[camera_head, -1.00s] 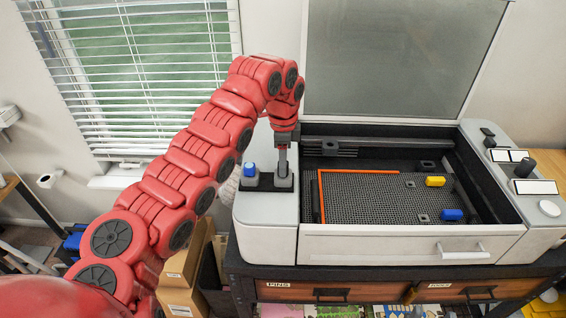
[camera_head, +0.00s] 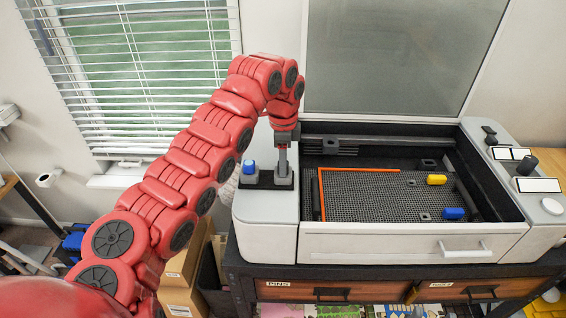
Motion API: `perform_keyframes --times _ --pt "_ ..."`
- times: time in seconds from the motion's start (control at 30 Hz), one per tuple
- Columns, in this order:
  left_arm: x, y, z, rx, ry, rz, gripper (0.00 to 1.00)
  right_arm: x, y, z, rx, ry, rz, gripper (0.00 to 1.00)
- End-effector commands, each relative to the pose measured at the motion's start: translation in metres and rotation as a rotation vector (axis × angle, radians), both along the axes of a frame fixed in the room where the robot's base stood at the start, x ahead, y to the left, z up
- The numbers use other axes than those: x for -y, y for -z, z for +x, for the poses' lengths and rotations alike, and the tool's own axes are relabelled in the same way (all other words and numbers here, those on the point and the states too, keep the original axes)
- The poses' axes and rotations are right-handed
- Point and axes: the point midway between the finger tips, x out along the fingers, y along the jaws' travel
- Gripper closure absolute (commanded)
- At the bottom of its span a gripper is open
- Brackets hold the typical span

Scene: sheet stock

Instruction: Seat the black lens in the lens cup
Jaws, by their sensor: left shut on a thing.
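My left gripper (camera_head: 283,165) points straight down at the left end of the machine, directly over the right-hand grey cup (camera_head: 284,182) of a black holder (camera_head: 264,183). It is shut, with its fingertips at the top of this cup. The black lens is not clearly visible; it is too small or hidden between the fingers and the cup, and I cannot tell whether it touches the cup. A blue piece (camera_head: 248,167) sits in the left-hand cup of the same holder. My right gripper is not in view.
The machine's lid (camera_head: 390,55) stands open. A control panel (camera_head: 538,186) is at the right.

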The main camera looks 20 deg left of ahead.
Motion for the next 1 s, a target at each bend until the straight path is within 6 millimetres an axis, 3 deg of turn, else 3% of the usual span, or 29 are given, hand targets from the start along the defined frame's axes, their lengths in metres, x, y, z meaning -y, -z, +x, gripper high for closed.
perform_keyframes --times 0.6,0.63,0.8,1.0 --pt "0.0003 0.0034 -0.0001 -0.001 0.001 0.0 1.0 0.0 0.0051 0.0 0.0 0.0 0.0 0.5" --pt "0.0004 0.0036 -0.0002 -0.002 0.001 -0.001 0.62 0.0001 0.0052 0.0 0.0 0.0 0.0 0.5" --pt "0.0002 0.0034 0.0 -0.001 0.0 0.0 0.31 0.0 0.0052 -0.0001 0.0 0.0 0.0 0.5" --pt "0.0001 0.003 0.0001 0.0 0.0 0.0 0.29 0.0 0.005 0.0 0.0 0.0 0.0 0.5"
